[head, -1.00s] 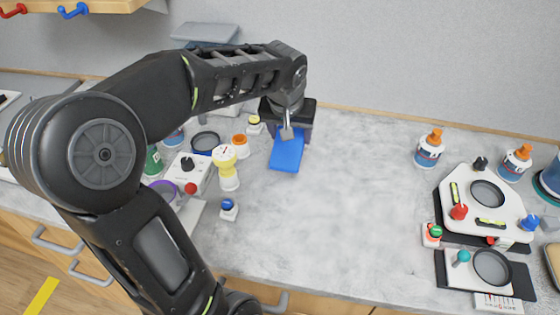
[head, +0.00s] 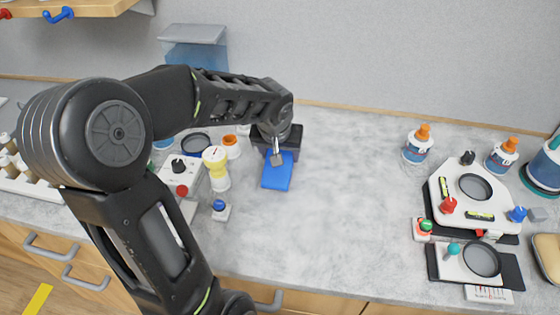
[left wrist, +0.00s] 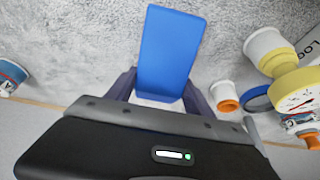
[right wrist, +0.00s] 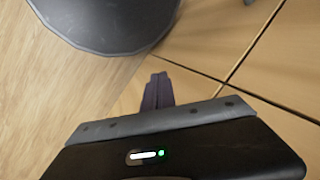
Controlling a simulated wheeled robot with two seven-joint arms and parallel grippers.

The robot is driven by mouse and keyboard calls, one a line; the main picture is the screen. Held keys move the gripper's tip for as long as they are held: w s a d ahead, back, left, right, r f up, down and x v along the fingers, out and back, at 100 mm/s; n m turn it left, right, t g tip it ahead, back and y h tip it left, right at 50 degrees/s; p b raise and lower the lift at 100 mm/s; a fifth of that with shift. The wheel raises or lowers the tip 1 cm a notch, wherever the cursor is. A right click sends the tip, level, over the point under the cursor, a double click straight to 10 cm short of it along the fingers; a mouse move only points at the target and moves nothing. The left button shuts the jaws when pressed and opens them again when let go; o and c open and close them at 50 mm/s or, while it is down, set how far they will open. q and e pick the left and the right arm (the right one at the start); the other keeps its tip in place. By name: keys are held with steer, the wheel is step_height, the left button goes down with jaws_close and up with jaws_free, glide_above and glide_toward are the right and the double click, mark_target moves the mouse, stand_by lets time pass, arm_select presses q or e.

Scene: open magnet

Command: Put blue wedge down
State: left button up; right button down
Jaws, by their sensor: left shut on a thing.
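The blue wedge (head: 277,172) is a flat, bright blue block over the left-middle of the grey worktop. It also fills the upper middle of the left wrist view (left wrist: 167,52). My left gripper (left wrist: 160,88) is shut on the wedge's near end, one finger on each side. In the head view the left gripper (head: 277,150) is partly hidden by its own wrist. I cannot tell whether the wedge touches the worktop. My right gripper (right wrist: 158,92) is empty, its fingers together, low in front of the wooden cabinet fronts.
A yellow-and-white dial device (head: 216,168), an orange-capped white jar (head: 231,146) and a blue-knobbed block (head: 220,210) stand left of the wedge. A white panel with knobs (head: 450,190) and orange-capped bottles (head: 418,146) stand at right. The worktop's middle (head: 345,200) is clear.

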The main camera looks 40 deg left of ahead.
mark_target(277, 172)
arm_select(q)
steer(key=shift+f, duration=1.65)
steer(key=shift+f, duration=0.1)
steer(key=o, duration=1.3)
steer(key=shift+o, duration=0.2)
steer(key=shift+r, duration=0.3)
steer(key=b+v, duration=0.1)
steer(key=v, duration=1)
steer(key=shift+s+r, duration=0.25)
steer(key=shift+r, duration=0.1)
